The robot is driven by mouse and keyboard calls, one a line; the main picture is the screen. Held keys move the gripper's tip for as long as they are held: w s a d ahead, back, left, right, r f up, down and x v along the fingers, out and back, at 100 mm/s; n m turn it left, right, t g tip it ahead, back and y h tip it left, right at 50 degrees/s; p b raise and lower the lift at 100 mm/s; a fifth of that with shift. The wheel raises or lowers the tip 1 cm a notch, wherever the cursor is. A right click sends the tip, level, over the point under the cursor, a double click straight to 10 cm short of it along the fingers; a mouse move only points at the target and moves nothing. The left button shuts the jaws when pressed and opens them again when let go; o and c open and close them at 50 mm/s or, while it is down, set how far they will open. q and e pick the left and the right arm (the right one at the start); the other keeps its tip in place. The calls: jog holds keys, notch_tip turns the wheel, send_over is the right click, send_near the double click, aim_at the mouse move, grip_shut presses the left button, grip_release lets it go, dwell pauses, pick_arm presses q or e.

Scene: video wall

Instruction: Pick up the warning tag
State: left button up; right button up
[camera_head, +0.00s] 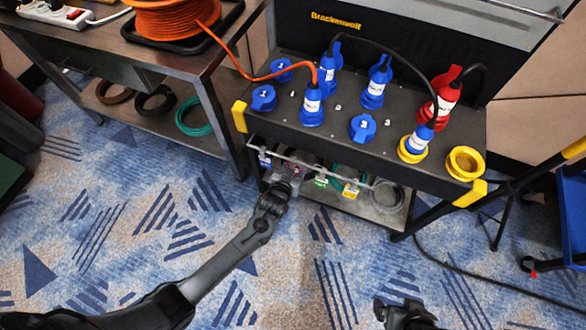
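Several small coloured tags hang in a row on a rail along the front of the black socket bench. A yellow tag (350,190) and a green tag (320,181) hang right of my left gripper, and a blue-and-white tag (264,158) hangs left of it. They are too small to read, so I cannot tell which is the warning tag. My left gripper (286,180) is at the rail, in front of a reddish patch that it partly hides. Whether its fingers are open or touching anything is unclear. My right gripper (405,308) is low at the bottom edge, away from the tags.
The socket bench (340,140) carries blue, red and yellow plugs with cables. A shelf (370,212) below holds coiled cables. A metal table (120,50) with an orange cable reel (172,18) stands left. A black cable crosses the carpet at right; the carpet in front is otherwise clear.

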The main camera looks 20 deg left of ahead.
pick_arm(q)
jog(key=shift+r+p, duration=0.65)
jog(key=shift+r, duration=0.05)
jog(key=shift+s+r+p, duration=0.15)
jog(key=shift+s+p, duration=0.1)
jog(key=shift+p, duration=0.05)
jog(key=s+p, duration=0.6)
jog(key=s, duration=1.1)
jog(key=shift+s, duration=0.25)
